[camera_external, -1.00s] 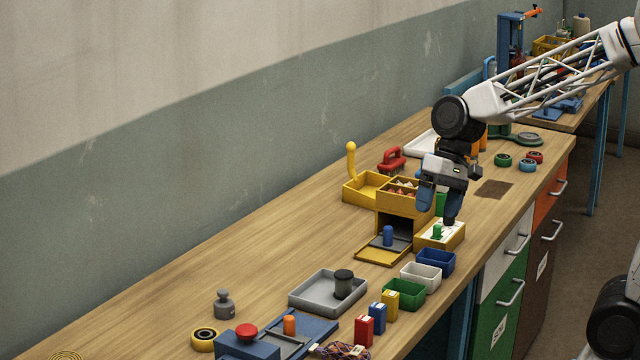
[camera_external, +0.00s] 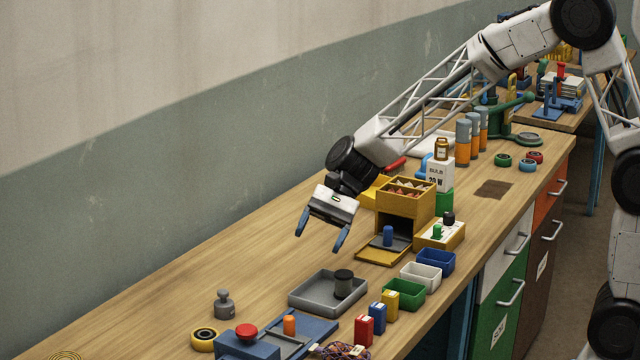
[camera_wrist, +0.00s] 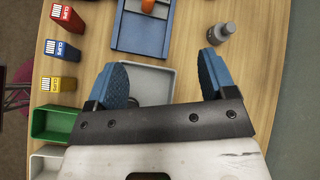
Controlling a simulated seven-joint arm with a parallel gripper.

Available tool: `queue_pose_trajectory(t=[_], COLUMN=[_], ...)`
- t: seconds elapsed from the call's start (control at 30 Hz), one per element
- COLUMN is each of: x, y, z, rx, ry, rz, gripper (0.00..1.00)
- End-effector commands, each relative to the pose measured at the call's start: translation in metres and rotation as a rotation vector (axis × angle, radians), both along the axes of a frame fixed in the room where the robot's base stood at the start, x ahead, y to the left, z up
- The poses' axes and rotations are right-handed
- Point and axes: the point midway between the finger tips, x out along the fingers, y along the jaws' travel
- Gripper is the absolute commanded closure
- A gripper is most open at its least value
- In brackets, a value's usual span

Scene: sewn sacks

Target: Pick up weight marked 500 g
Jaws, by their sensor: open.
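A grey knobbed weight (camera_external: 224,303) stands upright on the bench at the front left. It also shows in the wrist view (camera_wrist: 222,32), beyond the right fingertip; no marking is readable on it. A dark cylinder (camera_external: 343,284) stands in the grey tray (camera_external: 309,298); I cannot tell whether it is a weight. My gripper (camera_external: 319,241) is open and empty above the bench, behind the tray. In the wrist view its blue fingers (camera_wrist: 163,62) are spread, with the tray partly hidden behind them.
A yellow and black ring (camera_external: 204,338) and a blue box with a red button (camera_external: 246,331) are near the grey weight. Green (camera_external: 404,294), white and blue bins line the front edge. A yellow drawer box (camera_external: 404,206) stands right of my gripper. The bench's back left is clear.

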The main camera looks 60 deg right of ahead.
Motion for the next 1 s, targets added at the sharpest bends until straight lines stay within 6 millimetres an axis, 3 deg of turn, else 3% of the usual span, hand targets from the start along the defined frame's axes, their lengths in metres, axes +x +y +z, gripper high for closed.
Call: queue_pose_trajectory(t=[0.6,0.8,1.0], x=[0.123,0.142,0.146], y=[0.056,0.064,0.065], z=[-0.092,-0.11,-0.114], rx=[0.269,0.315,0.326], ry=[0.304,0.357,0.369], rz=[-0.304,-0.355,-0.368], gripper=[0.23,0.23,0.23])
